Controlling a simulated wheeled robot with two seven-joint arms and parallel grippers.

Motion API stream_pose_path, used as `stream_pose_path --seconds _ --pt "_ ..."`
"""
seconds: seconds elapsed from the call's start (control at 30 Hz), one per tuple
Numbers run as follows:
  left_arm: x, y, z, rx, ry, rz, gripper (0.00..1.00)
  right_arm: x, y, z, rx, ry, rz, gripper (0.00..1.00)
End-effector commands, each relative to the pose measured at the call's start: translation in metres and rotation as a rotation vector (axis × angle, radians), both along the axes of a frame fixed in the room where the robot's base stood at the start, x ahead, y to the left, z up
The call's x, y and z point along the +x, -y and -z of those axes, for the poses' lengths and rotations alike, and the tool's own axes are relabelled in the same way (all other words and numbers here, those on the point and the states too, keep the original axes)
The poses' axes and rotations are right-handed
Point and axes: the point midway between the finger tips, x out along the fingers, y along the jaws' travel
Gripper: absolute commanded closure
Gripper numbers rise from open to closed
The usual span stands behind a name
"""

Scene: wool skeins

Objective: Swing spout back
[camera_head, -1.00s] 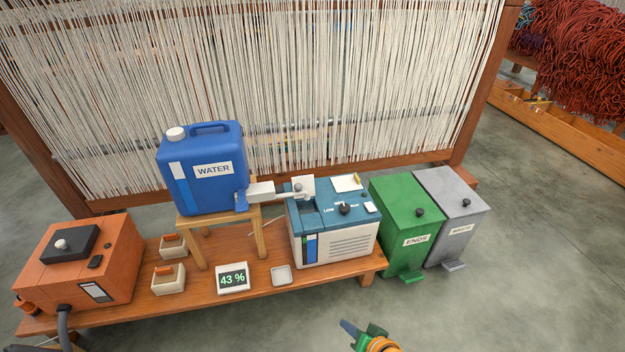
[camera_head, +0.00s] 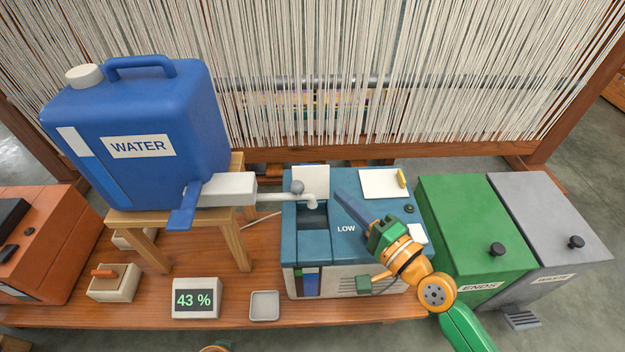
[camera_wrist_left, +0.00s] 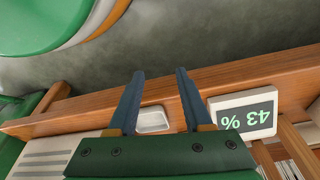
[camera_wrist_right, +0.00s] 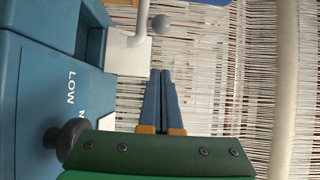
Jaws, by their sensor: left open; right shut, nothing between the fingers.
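The blue water jug (camera_head: 140,130) stands on a wooden stool. A white spout (camera_head: 275,197) runs right from its tap block, and its bent end is over the open filling well of the teal machine (camera_head: 345,245). A grey ball knob (camera_head: 298,187) sits on the spout; it also shows in the right wrist view (camera_wrist_right: 160,24). My right gripper (camera_head: 340,194) is shut and empty above the machine's top, right of the spout end and apart from it. My left gripper (camera_wrist_left: 160,73) is open and empty in the left wrist view, above the bench's front edge.
A display (camera_head: 195,298) reads 43 %, with a small white tray (camera_head: 264,306) beside it. A green bin (camera_head: 470,230) and a grey bin (camera_head: 550,225) stand right of the machine. The threaded loom (camera_head: 400,80) rises behind.

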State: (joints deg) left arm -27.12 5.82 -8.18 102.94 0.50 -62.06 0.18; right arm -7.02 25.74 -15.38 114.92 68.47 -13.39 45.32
Motion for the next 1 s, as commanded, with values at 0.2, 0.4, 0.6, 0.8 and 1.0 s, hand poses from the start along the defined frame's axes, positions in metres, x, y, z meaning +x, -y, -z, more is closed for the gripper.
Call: stream_pose_path --seconds 0.2,0.4,0.6,0.8,1.0 --pt "-0.001 0.000 0.001 0.001 -0.002 0.001 0.50 0.015 -0.009 -0.001 0.002 0.001 0.003 1.00" --pt "0.001 0.000 0.001 -0.001 0.003 0.000 0.50 0.052 -0.033 0.001 0.002 0.003 0.002 1.00" --pt "0.007 0.002 -0.017 -0.005 0.017 -0.001 0.50 0.087 -0.058 0.002 0.000 0.001 -0.001 1.00" --pt "-0.001 0.000 0.001 0.001 -0.004 0.000 0.50 0.054 -0.065 0.000 -0.001 -0.003 0.000 1.00" --pt "-0.003 -0.001 0.008 0.002 -0.005 0.001 0.50 0.046 -0.067 0.001 -0.004 0.000 0.002 1.00"
